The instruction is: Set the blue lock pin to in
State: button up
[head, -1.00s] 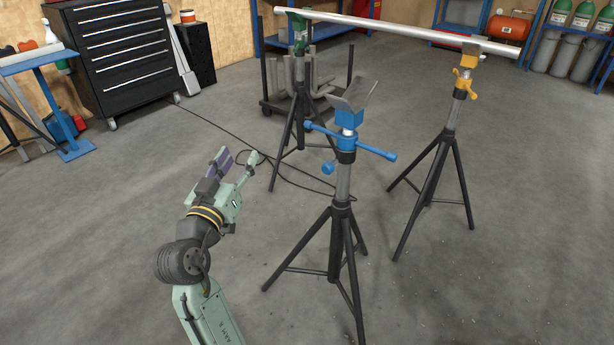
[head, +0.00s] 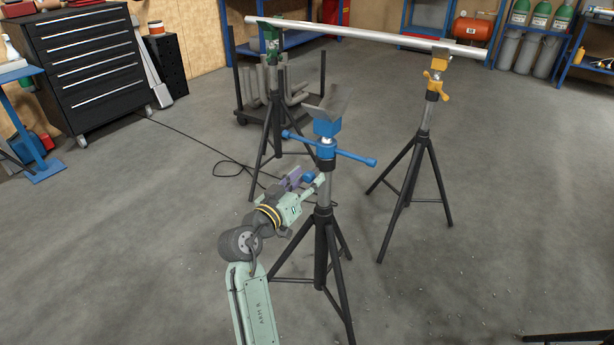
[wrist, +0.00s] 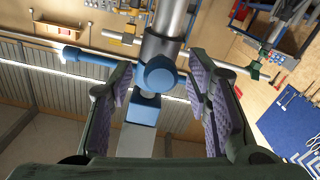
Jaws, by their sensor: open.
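The blue stand has a grey V-shaped head (head: 330,103), a long blue handle (head: 350,156) and a dark tripod. Its blue lock pin, a round knob, shows at the post in the wrist view (wrist: 158,73) and as a small blue spot by my gripper in the head view (head: 309,177). My gripper (head: 306,180) is beside the post, below the handle. In the wrist view its open purple-padded fingers (wrist: 160,86) stand on either side of the knob, with a visible gap on both sides. How far the pin sits in is hard to tell.
A long pale pipe (head: 350,34) rests across the green stand (head: 272,60) and the yellow stand (head: 427,115) behind. The blue handle (wrist: 85,56) sticks out near my left finger in the wrist view. A black drawer cabinet (head: 85,65) stands back left. Open floor lies to the right.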

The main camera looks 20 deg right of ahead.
jog(key=shift+w+d, duration=0.2)
jog(key=shift+d, duration=0.05)
jog(key=shift+c, duration=0.4)
grip_shut()
dwell(0.4)
